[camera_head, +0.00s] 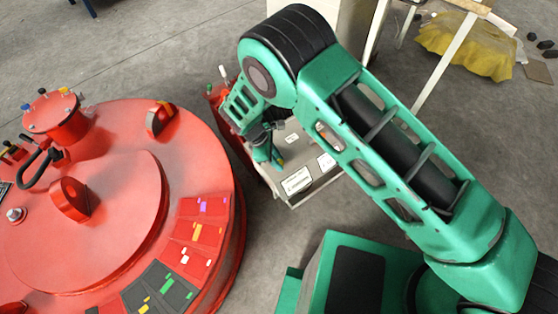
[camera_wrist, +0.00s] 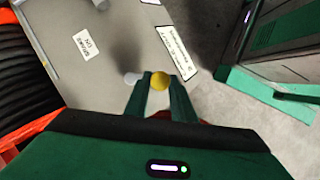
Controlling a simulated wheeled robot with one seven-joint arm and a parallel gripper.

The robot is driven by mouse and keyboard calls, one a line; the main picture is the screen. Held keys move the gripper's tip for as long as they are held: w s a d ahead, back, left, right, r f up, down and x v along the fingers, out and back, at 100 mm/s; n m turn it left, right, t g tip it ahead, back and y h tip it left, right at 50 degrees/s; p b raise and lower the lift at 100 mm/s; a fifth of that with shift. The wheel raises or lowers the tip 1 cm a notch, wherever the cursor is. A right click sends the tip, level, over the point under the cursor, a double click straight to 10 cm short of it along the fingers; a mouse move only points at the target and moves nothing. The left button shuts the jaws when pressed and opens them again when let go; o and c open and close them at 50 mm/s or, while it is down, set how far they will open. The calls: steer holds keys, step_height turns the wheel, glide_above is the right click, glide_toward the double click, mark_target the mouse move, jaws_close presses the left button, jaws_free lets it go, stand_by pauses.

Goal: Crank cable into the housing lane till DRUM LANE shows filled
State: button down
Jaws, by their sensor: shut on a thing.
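My gripper (camera_head: 274,159) is over a grey panel with labels (camera_head: 320,181), beside the large red round magnet. In the wrist view its two green fingers (camera_wrist: 159,92) are shut on a round yellow knob (camera_wrist: 159,80), which looks like the crank's handle. A pale rounded end (camera_wrist: 132,78) shows just left of the fingers. The crank's arm is mostly hidden. Black ribbed coils (camera_wrist: 18,75), perhaps cable on a drum, fill the wrist view's left edge beside a red frame. I cannot make out a DRUM LANE readout.
The red magnet (camera_head: 110,170) fills the left, with lugs, a black looped cable (camera_head: 38,170) and red and dark rim panels with coloured marks. A yellow cloth-covered heap (camera_head: 465,45) lies far right behind a pale post. Grey floor (camera_head: 150,50) is open at the back left.

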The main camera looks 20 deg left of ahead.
steer(key=shift+s+a, duration=0.15)
steer(key=shift+a, duration=0.1)
steer(key=shift+s+a+m, duration=0.1)
steer(key=shift+a+m, duration=0.1)
steer(key=shift+m, duration=0.1)
stand_by(0.4)
steer(key=a+m+g, duration=0.1)
steer(key=m, duration=0.3)
steer(key=shift+a+g, duration=0.4)
steer(key=m, duration=0.1)
steer(key=a+m+g, duration=0.1)
steer(key=shift+w+m, duration=0.35)
steer(key=shift+m, duration=0.05)
steer(key=m, duration=0.1)
steer(key=w+a+m+g, duration=0.1)
steer(key=m, duration=0.1)
steer(key=m+y, duration=0.1)
steer(key=shift+w+a+m+g, duration=0.15)
steer(key=shift+a+m+g, duration=0.15)
steer(key=shift+g, duration=0.1)
steer(key=shift+w+a+m+g+y, duration=0.15)
steer(key=shift+w+m+y, duration=0.15)
steer(key=shift+m, duration=0.55)
steer(key=shift+w+a+m+g+y, duration=0.15)
steer(key=shift+w+m+g+y, duration=0.15)
steer(key=shift+m, duration=0.5)
steer(key=shift+w+a+m+g+y, duration=0.15)
steer(key=shift+w+m, duration=0.25)
steer(key=shift+m, duration=0.45)
